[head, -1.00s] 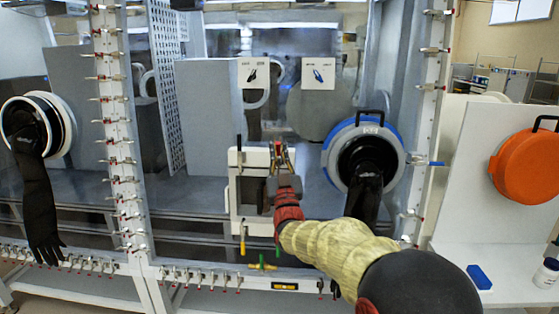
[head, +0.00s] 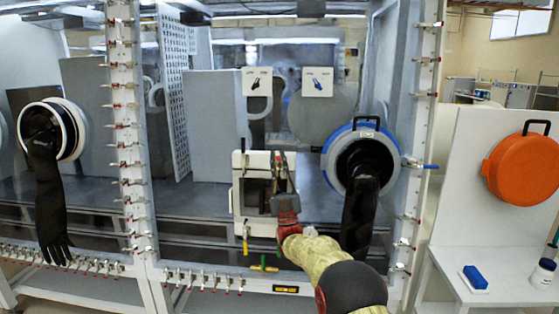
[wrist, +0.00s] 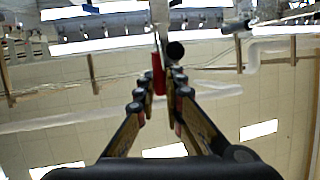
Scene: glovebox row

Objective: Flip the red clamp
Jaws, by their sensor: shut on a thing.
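The red clamp shows in the wrist view as a red handle (wrist: 157,74) between my fingertips. In the head view it is at the upper right of a small white-framed hatch (head: 238,200), mostly hidden by my gripper. My gripper (head: 280,165) is in front of the hatch's right side, pointing up, and its fingers are shut on the red handle. It also shows in the wrist view (wrist: 161,85). The exact tilt of the clamp cannot be told.
A yellow-handled clamp (head: 246,241) hangs at the hatch's lower left, and a green and yellow one (head: 264,266) is below. A blue-ringed glove port (head: 328,158) with a black glove (head: 360,215) is close on the right. A clamp-lined post (head: 416,130) stands beyond it.

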